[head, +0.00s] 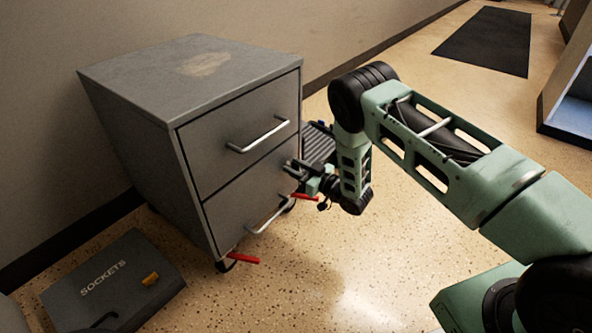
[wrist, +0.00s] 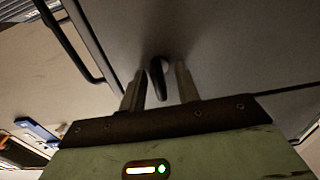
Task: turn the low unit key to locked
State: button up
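The low unit (head: 150,105) is a grey two-drawer cabinet at the left of the head view. My gripper (head: 293,166) is at its front, by the right side of the lower drawer (head: 235,195). In the wrist view a dark key (wrist: 158,80) stands out from the grey front, roughly upright in the picture. My gripper (wrist: 159,88) is open, with one finger on each side of the key. Gaps show between the key and both fingers. In the head view the key is hidden behind my gripper.
The upper drawer has a bar handle (head: 258,134); the lower handle (head: 268,215) is just below my gripper. Red levers (head: 245,258) stick out near the wheels. A dark "SOCKETS" case (head: 70,297) lies on the floor at left. Floor to the right is open, with a dark mat (head: 487,42) beyond.

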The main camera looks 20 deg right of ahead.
jog(key=shift+c, duration=0.3)
grip_shut()
jog(key=m+p, duration=0.2)
jog(key=shift+d+r+m, duration=0.15)
jog(key=shift+m, duration=0.25)
jog(key=m+p, duration=0.2)
jog(key=m, duration=0.2)
jog(key=shift+m, duration=0.3)
jog(key=m, duration=0.3)
jog(key=m+p, duration=0.1)
jog(key=m, duration=0.1)
jog(key=shift+f, duration=0.3)
jog(key=m, duration=0.5)
jog(key=shift+f+m+b, duration=0.1)
jog(key=shift+m+b, duration=0.2)
jog(key=shift+b, duration=0.1)
